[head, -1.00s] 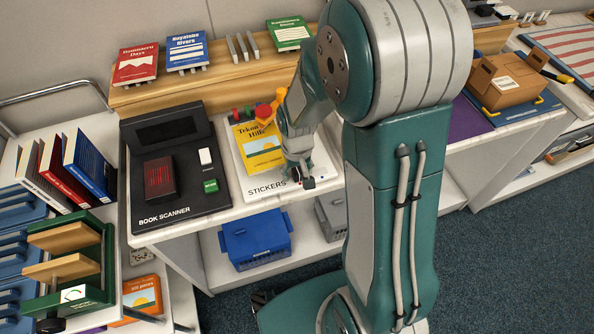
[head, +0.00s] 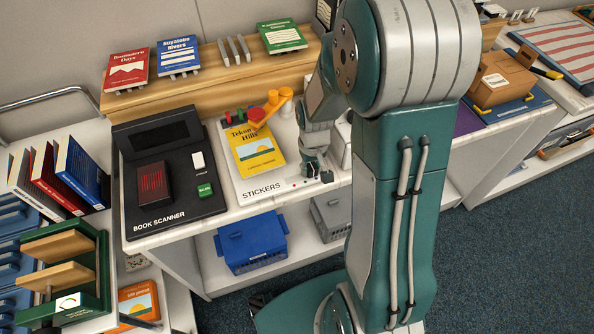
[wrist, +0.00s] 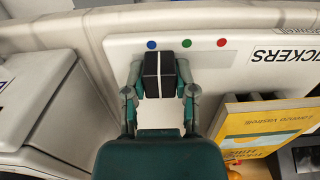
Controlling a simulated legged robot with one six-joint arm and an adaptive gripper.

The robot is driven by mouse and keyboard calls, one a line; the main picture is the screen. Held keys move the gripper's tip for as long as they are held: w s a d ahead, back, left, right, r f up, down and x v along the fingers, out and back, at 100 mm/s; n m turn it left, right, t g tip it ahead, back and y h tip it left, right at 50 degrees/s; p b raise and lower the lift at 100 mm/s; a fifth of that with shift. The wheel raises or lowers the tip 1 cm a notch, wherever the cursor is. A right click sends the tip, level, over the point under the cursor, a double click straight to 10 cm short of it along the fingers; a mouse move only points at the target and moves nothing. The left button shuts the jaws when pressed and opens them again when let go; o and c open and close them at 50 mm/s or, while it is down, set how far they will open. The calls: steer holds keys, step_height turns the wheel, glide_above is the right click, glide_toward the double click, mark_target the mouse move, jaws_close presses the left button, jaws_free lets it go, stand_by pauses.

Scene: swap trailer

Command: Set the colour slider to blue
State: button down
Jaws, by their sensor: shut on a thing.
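The colour slider's black knob (wrist: 151,76) has a white line and sits at the front edge of the white sticker machine (wrist: 116,45). My gripper (wrist: 160,88) is shut on the knob, a finger at each side. In the wrist view the blue dot (wrist: 151,44) lies just left of the white line, the green dot (wrist: 186,43) further off to its right, and the red dot (wrist: 221,42) beyond. The line stands between blue and green, nearer blue. In the head view my gripper (head: 317,170) is at the machine's front right, by the knob (head: 327,176).
A yellow book (head: 256,155) lies on the machine, with an orange lever (head: 278,100) behind it. The black book scanner (head: 175,190) stands to the left. Books stand on the wooden shelf (head: 205,81) behind. A blue crate (head: 252,243) is on the shelf below.

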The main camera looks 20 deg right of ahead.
steer(key=shift+d, duration=0.45)
steer(key=shift+c, duration=2)
jaws_free()
steer(key=shift+d, duration=0.2)
step_height(320, 180, up, 12)
